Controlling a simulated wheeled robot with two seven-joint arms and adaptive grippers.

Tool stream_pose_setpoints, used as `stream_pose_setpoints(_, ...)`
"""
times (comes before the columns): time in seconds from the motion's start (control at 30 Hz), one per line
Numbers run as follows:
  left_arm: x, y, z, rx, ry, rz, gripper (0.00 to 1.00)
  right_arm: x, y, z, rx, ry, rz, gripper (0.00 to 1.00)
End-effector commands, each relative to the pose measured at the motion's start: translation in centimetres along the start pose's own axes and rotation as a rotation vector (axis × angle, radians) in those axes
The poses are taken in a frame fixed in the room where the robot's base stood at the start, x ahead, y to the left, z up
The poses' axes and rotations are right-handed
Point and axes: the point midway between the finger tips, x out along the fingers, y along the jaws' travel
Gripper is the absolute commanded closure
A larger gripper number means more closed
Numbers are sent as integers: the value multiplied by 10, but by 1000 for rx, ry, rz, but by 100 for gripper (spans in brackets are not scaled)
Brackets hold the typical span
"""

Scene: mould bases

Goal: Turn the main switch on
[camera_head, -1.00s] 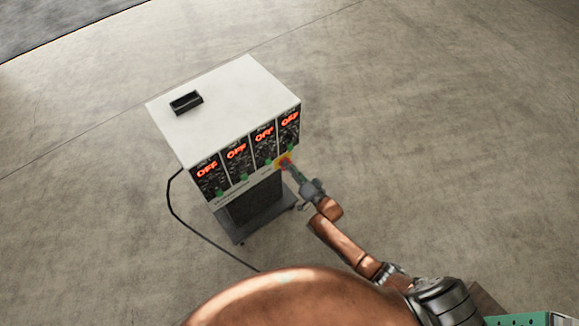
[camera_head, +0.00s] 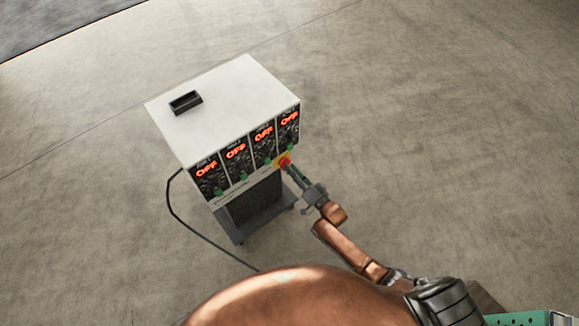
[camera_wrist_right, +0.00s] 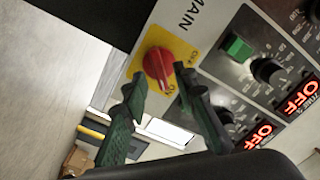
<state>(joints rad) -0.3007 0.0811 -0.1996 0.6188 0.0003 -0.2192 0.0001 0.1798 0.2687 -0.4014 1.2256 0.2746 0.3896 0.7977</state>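The main switch is a red rotary knob (camera_head: 284,161) on a yellow plate, at the lower right of the white control cabinet's front (camera_head: 235,195). In the right wrist view the knob (camera_wrist_right: 158,67) sits beside the printed word MAIN, with ON lettering on the yellow plate (camera_wrist_right: 180,47). Which mark the knob points to is hard to tell. My right gripper (camera_head: 291,170) is just in front of the knob. In the wrist view its two green-black fingers (camera_wrist_right: 160,85) are spread apart with nothing between them, tips close to the knob. My left gripper is not in view.
Several cabinet displays (camera_head: 236,151) glow red and read OFF, above green switches (camera_head: 243,176). A black tray-like handle (camera_head: 186,101) is on the white top (camera_head: 235,85). A black cable (camera_head: 188,229) runs from the left side across the floor. Concrete floor around is clear.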

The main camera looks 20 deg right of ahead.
Motion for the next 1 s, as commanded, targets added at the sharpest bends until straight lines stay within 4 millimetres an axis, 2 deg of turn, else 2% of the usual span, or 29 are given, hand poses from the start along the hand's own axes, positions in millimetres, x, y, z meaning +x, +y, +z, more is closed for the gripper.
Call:
stream_pose_setpoints(0.03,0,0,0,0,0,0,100,-13,2,0,0,-1,3,74)
stream_pose_setpoints(0.2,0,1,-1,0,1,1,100,-50,2,0,0,-1,3,74)
stream_pose_setpoints(0.43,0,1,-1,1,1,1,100,-85,2,0,-1,-1,3,74)
stream_pose_setpoints(0.63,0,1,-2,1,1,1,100,-96,1,0,-1,0,1,74)
stream_pose_setpoints(1.0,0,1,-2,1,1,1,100,-96,1,0,-1,-1,1,74)
